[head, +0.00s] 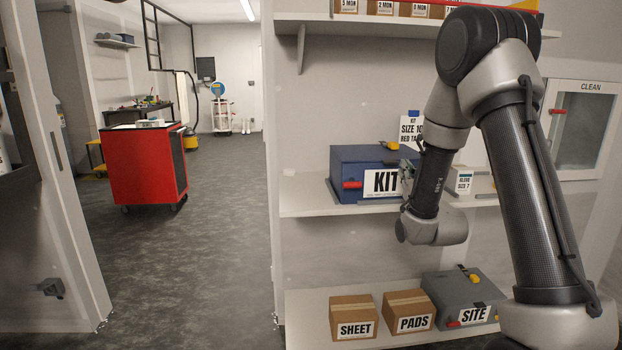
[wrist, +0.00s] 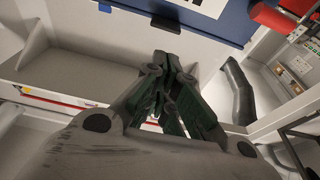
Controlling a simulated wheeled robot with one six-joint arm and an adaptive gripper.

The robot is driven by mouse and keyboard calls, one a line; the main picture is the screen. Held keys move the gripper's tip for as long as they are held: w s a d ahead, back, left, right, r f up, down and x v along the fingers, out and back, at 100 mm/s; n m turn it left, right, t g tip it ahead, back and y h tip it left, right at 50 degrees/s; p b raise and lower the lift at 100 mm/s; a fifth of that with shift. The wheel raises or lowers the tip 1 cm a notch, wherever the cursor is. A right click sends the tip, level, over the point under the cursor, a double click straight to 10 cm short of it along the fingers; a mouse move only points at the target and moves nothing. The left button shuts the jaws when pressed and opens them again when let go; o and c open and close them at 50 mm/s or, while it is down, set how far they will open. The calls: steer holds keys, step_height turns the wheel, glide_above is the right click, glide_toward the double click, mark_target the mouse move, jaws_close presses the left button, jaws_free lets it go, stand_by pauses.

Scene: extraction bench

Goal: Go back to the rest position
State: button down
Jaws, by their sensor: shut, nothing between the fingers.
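My gripper (wrist: 168,55) shows in the wrist view with its dark fingertips together and nothing between them. In the head view my gripper (head: 407,172) is mostly hidden behind my wrist, in front of the right part of the blue KIT box (head: 350,160) on the middle shelf. The KIT box's blue side also shows at the top of the wrist view (wrist: 225,28), just beyond the fingertips. I cannot tell whether the fingertips touch it.
The middle shelf (head: 300,208) also bears a small glove box (head: 461,182). Below are the SHEET box (head: 350,308), the PADS box (head: 405,305) and the grey SITE case (head: 450,290). A CLEAN cabinet (head: 585,120) is at right. A red cart (head: 140,170) stands beyond the doorway; floor there is clear.

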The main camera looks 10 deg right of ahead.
step_height(320, 180, down, 14)
steer(key=s+f+g, duration=0.1)
steer(key=s+g, duration=0.1)
steer(key=g, duration=0.5)
steer(key=s+f+g, duration=0.3)
steer(key=s+g, duration=0.2)
steer(key=s, duration=0.1)
steer(key=s+r+g, duration=0.3)
steer(key=s+r, duration=0.1)
steer(key=s, duration=0.6)
steer(key=s+r+g, duration=0.4)
steer(key=s, duration=0.6)
steer(key=s+r+t, duration=0.2)
steer(key=s+r, duration=0.9)
steer(key=shift+s+a+r+t, duration=0.2)
steer(key=shift+s+r+t, duration=0.05)
steer(key=shift+t, duration=0.05)
